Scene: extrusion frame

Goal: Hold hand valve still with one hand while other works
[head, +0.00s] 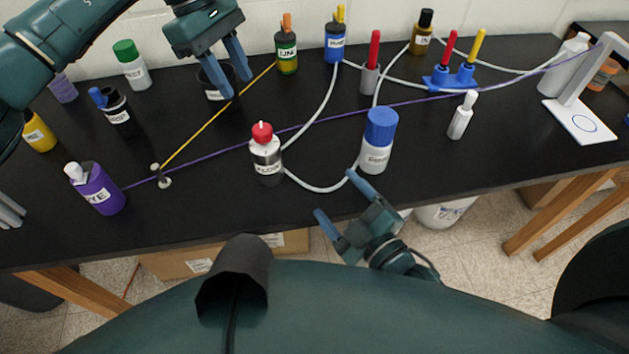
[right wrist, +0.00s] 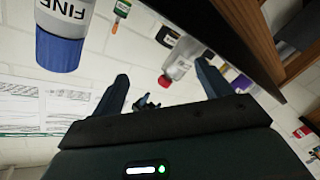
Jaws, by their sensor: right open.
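I cannot pick out a clear hand valve. The closest candidate is a silver container with a red cap (head: 267,160), upright on the black table with a white tube at its side; it also shows in the right wrist view (right wrist: 183,58). My right gripper (head: 335,192) is open and empty at the table's front edge, apart from that container and from a white bottle with blue cap (head: 377,150). My left gripper (head: 238,88) is open, its fingers apart above and in front of a black labelled cup (head: 211,90), partly hidden behind them.
A purple cord (head: 210,160) and a yellow cord (head: 215,117) cross the table (head: 220,220). White tubes (head: 318,188) run between containers. A purple bottle (head: 97,190) is at left, a blue holder (head: 450,78) and white stand (head: 580,118) at right.

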